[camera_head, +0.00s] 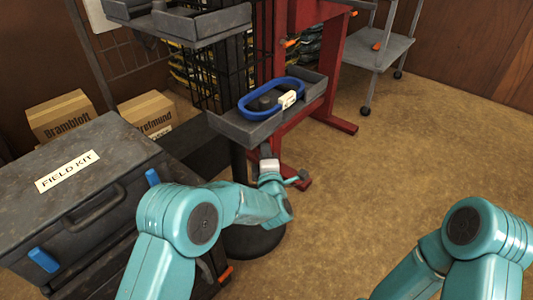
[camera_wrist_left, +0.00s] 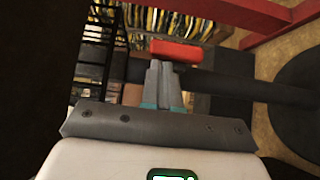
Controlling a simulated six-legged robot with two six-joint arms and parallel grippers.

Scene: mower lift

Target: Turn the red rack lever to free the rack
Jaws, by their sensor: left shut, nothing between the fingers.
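The red lever (camera_wrist_left: 176,51) shows in the left wrist view as a short red bar lying crosswise, just beyond my left fingertips. My left gripper (camera_wrist_left: 164,72) is shut and empty, its fingertips at or very near the lever's lower edge; I cannot tell whether they touch. In the head view my left gripper (camera_head: 267,152) is under the grey tray, which hides its tips, and I cannot make out the lever there. The black wire rack (camera_head: 206,75) stands behind. My right arm's elbow shows at lower right, but its gripper is out of view.
The grey tray (camera_head: 311,92) holds a blue ring-shaped strap (camera_head: 262,117) above my left gripper. A field kit case (camera_head: 100,160) and cardboard boxes (camera_head: 60,118) stand at left. A red frame (camera_head: 343,60) and grey cart (camera_head: 374,47) stand behind. The floor at right is clear.

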